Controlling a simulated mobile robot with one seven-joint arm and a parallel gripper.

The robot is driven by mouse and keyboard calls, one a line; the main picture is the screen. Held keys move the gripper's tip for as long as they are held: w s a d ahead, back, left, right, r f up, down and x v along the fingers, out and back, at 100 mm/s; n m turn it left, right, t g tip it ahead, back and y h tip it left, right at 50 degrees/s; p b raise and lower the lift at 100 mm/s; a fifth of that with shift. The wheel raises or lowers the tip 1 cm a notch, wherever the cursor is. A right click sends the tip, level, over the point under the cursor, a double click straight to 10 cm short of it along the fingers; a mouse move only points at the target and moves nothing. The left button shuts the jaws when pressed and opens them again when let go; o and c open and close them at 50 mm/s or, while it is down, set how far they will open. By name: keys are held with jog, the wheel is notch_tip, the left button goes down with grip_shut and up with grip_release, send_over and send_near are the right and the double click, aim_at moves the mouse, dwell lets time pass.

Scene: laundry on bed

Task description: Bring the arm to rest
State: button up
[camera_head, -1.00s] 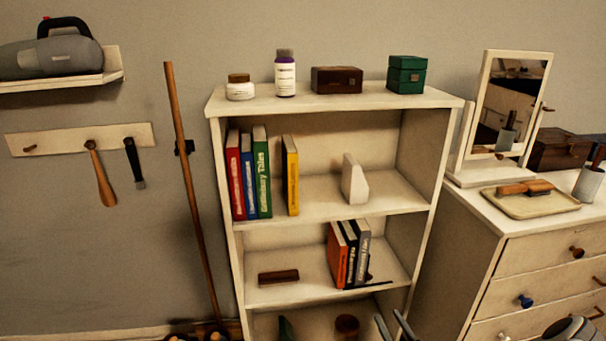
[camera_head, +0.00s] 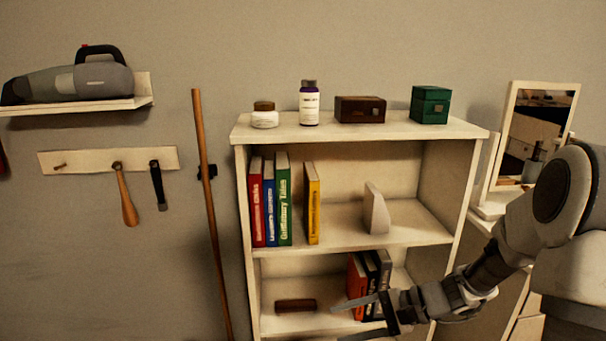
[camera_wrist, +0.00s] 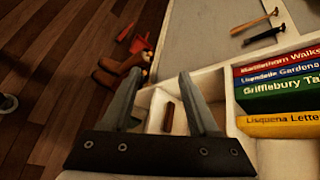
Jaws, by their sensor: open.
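My gripper (camera_head: 362,317) is in front of the lower part of the bookshelf (camera_head: 360,130), at the lower right of the head view. Its two fingers are apart and nothing is between them. In the wrist view my gripper (camera_wrist: 160,100) is also open and empty, with both fingers pointing toward the shelf's lower compartment. My arm comes in from the right edge of the head view and hides part of the shelf's right side and the dresser.
Books (camera_head: 270,200) and a bookend (camera_head: 376,210) stand on the upper shelf. Leaning books (camera_head: 357,275) and a brown block (camera_head: 296,305) are below. A pole (camera_head: 208,220) leans left of the shelf. A mirror (camera_head: 535,130) stands right. Brown boots (camera_wrist: 118,75) are on the floor.

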jog(key=s+d+r+n+t+h, duration=0.25)
jog(key=s+r+n+h, duration=0.3)
jog(key=s+r, duration=0.35)
jog(key=s+d+r+n+t+h, duration=0.1)
jog(key=s+d+r+n+h, duration=0.2)
jog(key=s+r+n+h, duration=0.5)
notch_tip(320, 180, up, 18)
jog(key=s+m+y+p, duration=0.1)
jog(key=s+m+p, duration=0.1)
jog(key=p, duration=1.7)
jog(key=shift+f+m, duration=0.2)
jog(key=shift+m, duration=0.15)
